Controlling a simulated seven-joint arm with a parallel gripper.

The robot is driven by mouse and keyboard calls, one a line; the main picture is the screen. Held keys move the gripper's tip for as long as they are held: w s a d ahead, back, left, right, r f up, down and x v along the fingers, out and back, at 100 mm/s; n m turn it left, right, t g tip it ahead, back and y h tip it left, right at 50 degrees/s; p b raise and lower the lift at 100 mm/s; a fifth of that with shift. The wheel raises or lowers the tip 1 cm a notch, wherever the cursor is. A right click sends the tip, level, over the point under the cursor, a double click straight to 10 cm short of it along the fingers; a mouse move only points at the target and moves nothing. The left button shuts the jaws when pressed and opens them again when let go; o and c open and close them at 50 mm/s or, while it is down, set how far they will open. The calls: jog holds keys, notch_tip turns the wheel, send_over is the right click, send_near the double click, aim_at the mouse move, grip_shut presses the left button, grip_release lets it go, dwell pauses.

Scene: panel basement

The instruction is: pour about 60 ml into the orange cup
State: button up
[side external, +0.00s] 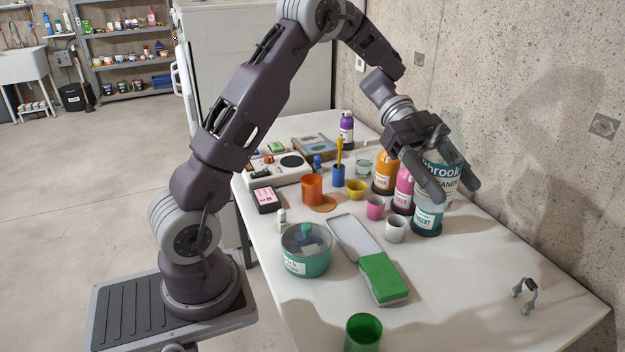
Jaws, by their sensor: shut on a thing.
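My gripper (457,190) is at the right, by the wall, shut on a large teal-and-white labelled container (438,162) reading "brook" and "EANER". A finger crosses its front. A teal bottle (428,217) with a label ending in "GENT" shows directly below; I cannot tell whether it is separate from the held container. The gripper is well right of the orange cup.
An orange bottle (384,174) and pink bottle (403,190) stand left of the gripper. Blue (338,176), yellow (356,190), pink (375,207) and white (396,230) cups stand between. A teal tub (306,262), grey tray (352,238) and green-topped block (383,278) lie nearer. The right front is mostly clear.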

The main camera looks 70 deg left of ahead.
jog(key=w+a+n+t+y, duration=0.35)
jog(key=a+n+t, duration=0.25)
jog(key=a, duration=0.8)
jog(key=w+a+n+t+y, duration=0.2)
jog(key=a+n+t+y, duration=0.3)
jog(key=a, duration=0.8)
jog(key=s+a+n+t+y, duration=0.1)
jog(key=s+a+n+y, duration=0.45)
jog(key=a, duration=0.65)
jog(key=s+a+n+y, duration=0.45)
jog(key=s+a, duration=0.25)
jog(key=a, duration=0.6)
jog(key=shift+h, duration=0.25)
jog(key=f, duration=1.7)
jog(key=shift+d+f, duration=0.25)
jog(key=shift+r, duration=0.1)
